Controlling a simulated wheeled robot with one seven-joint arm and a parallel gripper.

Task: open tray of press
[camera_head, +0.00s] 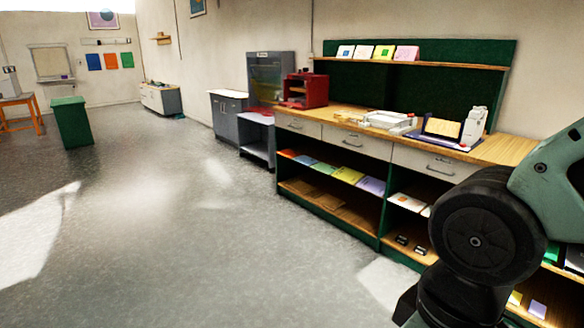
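A red boxy machine (305,90), which may be the press, stands at the left end of the long wooden counter (510,150). It is small in view, and I cannot tell whether it has a tray or how that tray stands. A low white device (388,120) and a device with an upright white part (474,124) stand further right on the counter; I cannot tell if either is the press. My arm fills the lower right of the view. My gripper is not in view.
The counter has drawers (350,138) and open shelves with coloured paper (347,175). A grey cabinet (227,112) and a low grey stand (258,140) are left of it. The grey floor (190,230) is clear.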

